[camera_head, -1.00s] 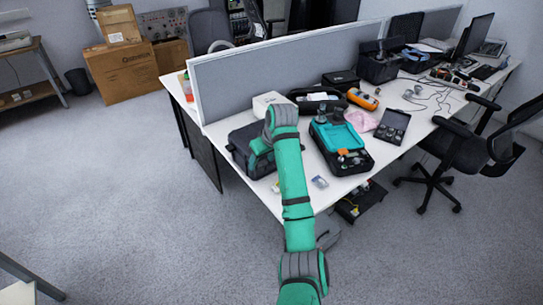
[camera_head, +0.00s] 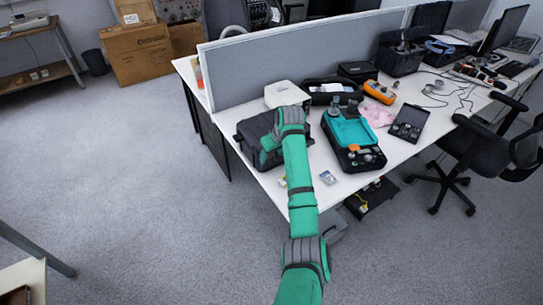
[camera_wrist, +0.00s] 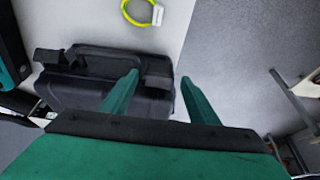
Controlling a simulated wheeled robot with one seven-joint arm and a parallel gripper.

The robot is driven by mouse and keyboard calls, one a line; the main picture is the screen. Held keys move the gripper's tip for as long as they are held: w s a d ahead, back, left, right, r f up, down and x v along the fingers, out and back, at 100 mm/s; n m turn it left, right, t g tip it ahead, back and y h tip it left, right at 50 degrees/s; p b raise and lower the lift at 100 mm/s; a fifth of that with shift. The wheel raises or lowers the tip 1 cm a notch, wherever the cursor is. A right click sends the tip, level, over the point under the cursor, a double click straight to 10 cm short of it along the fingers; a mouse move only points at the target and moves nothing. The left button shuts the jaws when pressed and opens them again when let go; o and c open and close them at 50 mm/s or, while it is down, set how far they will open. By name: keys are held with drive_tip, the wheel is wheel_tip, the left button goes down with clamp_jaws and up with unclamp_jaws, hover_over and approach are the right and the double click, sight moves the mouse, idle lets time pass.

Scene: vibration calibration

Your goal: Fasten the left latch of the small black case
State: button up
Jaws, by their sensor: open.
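A black case (camera_head: 247,130) lies at the left end of the white table, partly hidden by my arm in the head view. In the wrist view the case (camera_wrist: 85,95) shows a handle (camera_wrist: 100,60) along its near side, with a dark latch piece (camera_wrist: 47,57) at one end and another (camera_wrist: 157,74) at the other. My gripper (camera_wrist: 160,79) is open, its two green fingers over the end by the second latch piece, one over the case and one just past its edge. I cannot tell whether the fingers touch the case or whether either latch is fastened.
A black and teal tool case (camera_head: 352,131) stands right of my arm. Behind are a white box (camera_head: 287,95), a black pouch (camera_head: 330,91) and an orange meter (camera_head: 379,92). A yellow ring with a tag (camera_wrist: 143,14) lies near the case. A grey partition (camera_head: 300,62) bounds the table behind.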

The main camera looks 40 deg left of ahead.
drive_tip(key=shift+x, duration=0.75)
drive_tip(key=shift+w, duration=0.1)
drive_tip(key=c, duration=1.1)
drive_tip(key=shift+o, duration=0.3)
drive_tip(key=shift+w+a+r+h, duration=0.1)
drive_tip(key=shift+a+r+h, duration=0.15)
drive_tip(key=shift+h, duration=0.15)
drive_tip(key=shift+w+a+r+g+h, duration=0.15)
drive_tip(key=shift+g+h, duration=0.1)
drive_tip(key=shift+h, duration=0.25)
drive_tip(key=shift+a+f+g+h, duration=0.1)
drive_tip(key=shift+a+g+h, duration=0.15)
drive_tip(key=shift+h, duration=0.25)
drive_tip(key=shift+r, duration=0.1)
drive_tip(key=o, duration=1)
drive_tip(key=shift+o, duration=0.2)
